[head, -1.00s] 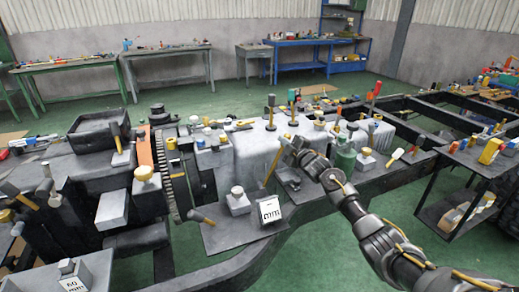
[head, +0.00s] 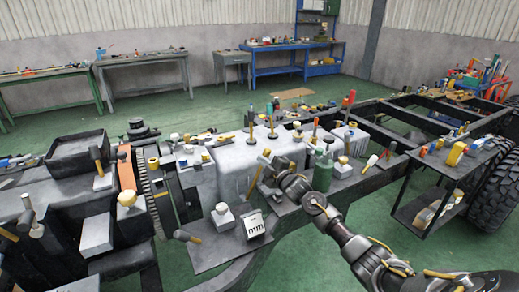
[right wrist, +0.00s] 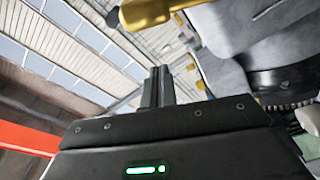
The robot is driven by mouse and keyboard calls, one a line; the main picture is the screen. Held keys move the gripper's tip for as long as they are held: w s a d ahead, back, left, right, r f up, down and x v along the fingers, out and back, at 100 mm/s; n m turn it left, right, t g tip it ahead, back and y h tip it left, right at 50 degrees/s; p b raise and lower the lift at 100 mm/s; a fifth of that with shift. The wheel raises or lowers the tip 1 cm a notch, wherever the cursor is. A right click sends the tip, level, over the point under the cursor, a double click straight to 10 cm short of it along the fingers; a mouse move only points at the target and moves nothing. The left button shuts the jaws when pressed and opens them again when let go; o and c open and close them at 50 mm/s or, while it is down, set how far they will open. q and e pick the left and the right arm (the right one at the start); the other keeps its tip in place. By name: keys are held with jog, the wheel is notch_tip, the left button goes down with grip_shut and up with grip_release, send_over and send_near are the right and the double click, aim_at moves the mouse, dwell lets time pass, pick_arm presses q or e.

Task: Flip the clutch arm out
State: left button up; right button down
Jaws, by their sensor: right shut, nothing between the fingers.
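A thin yellow lever (head: 254,181), which may be the clutch arm, leans beside the grey gearbox housing (head: 232,165) in the head view. I cannot tell for sure that it is the clutch arm. My right gripper (head: 268,164) is close to the lever's upper part, on its right side; whether they touch cannot be told. In the right wrist view its dark fingers (right wrist: 157,88) are together and hold nothing. A grey casting with yellow parts (right wrist: 225,50) is to their right. My left gripper is not in view.
A small plate marked "mm" (head: 254,226) stands on a grey shelf below the lever. A green bottle (head: 323,172) stands right of my gripper. Tools crowd the chassis top. A dark side cart (head: 425,205) and a tyre (head: 495,190) are at the right.

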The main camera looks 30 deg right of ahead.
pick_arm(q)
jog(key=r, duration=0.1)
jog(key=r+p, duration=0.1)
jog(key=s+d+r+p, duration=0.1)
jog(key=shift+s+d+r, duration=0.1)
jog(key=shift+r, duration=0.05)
pick_arm(e)
jog(key=s, duration=0.5)
jog(key=shift+d, duration=0.25)
jog(key=shift+w, duration=0.1)
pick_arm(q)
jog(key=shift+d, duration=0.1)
